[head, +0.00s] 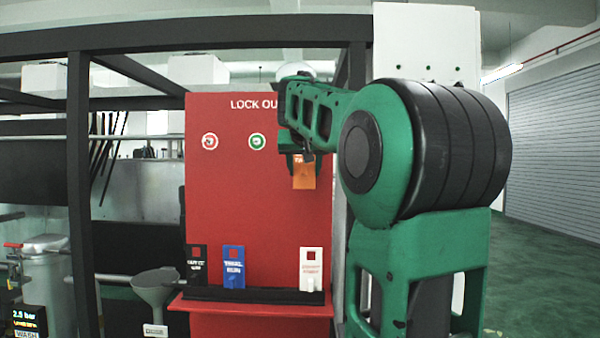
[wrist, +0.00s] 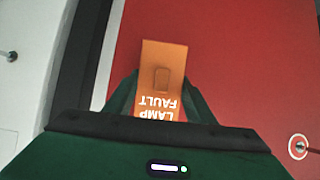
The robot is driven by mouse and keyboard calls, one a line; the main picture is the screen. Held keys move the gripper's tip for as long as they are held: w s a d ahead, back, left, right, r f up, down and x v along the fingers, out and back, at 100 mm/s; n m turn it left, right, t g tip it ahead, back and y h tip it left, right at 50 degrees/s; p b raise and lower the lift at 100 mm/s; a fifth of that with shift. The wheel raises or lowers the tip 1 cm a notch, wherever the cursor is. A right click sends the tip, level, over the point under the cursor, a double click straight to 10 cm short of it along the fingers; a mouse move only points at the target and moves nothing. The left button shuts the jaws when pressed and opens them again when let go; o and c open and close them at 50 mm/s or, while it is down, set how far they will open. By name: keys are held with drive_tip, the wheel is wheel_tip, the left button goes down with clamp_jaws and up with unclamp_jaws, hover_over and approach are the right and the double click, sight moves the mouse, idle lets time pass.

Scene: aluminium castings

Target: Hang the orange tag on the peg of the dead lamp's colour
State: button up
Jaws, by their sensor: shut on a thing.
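The orange tag (head: 304,176) hangs below my gripper (head: 302,155) in front of the red lockout board (head: 230,200). In the wrist view the tag (wrist: 150,62) reads "LAMP FAULT" upside down, between the fingers of my gripper (wrist: 160,98), which is shut on it. My arm hides the board's upper right. No lamp can be made out.
A black tag (head: 196,262), a blue tag (head: 234,266) and a white tag (head: 311,268) stand in a rack on the red shelf (head: 250,309) below. A grey funnel (head: 156,287) and a small display (head: 28,319) are at lower left. The board's middle is clear.

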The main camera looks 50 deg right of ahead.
drive_tip(key=o, duration=1.1)
drive_tip(key=v, duration=1)
drive_tip(key=shift+s+a+r, duration=0.15)
drive_tip(key=shift+a, duration=0.1)
